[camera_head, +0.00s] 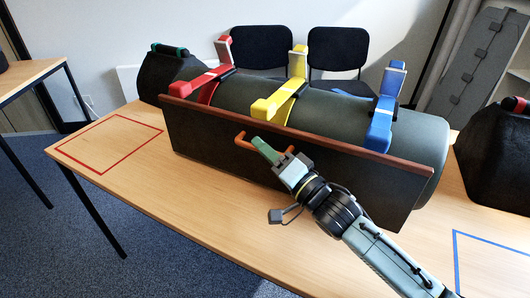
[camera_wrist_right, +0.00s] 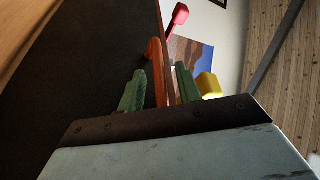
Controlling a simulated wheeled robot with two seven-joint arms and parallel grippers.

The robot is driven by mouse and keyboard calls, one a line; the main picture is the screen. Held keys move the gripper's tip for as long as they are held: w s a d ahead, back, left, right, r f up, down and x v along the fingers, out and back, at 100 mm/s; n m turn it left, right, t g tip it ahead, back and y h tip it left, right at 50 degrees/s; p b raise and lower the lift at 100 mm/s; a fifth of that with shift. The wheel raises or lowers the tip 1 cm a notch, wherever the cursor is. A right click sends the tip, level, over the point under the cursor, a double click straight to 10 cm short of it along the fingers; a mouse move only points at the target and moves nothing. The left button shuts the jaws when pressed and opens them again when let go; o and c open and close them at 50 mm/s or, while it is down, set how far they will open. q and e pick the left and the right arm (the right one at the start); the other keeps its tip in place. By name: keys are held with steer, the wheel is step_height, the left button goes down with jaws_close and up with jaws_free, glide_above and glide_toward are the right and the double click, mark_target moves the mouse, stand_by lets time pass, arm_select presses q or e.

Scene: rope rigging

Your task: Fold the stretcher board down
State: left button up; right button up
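The stretcher board (camera_head: 210,140) is a long dark panel with a brown rim, standing raised along the front of a dark green roll (camera_head: 330,112). It fills the left of the right wrist view (camera_wrist_right: 85,90). An orange handle (camera_head: 246,144) sits on its front face and also shows in the right wrist view (camera_wrist_right: 157,70). My right gripper (camera_head: 272,152) is at the handle; its green fingers (camera_wrist_right: 160,85) stand apart on either side of it, with small gaps visible. My left gripper is not in view.
Red (camera_head: 206,84), yellow (camera_head: 275,104) and blue (camera_head: 380,125) clamps cross the roll and the board's top edge. Dark blocks stand at the left (camera_head: 165,75) and right (camera_head: 495,160). The wooden table (camera_head: 185,200) is clear in front of the board, with red (camera_head: 95,165) and blue (camera_head: 457,260) outlines.

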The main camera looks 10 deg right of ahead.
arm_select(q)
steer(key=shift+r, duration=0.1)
arm_select(e)
steer(key=shift+w+a+r, duration=0.1)
steer(key=shift+w+a, duration=0.05)
jaws_close()
stand_by(0.3)
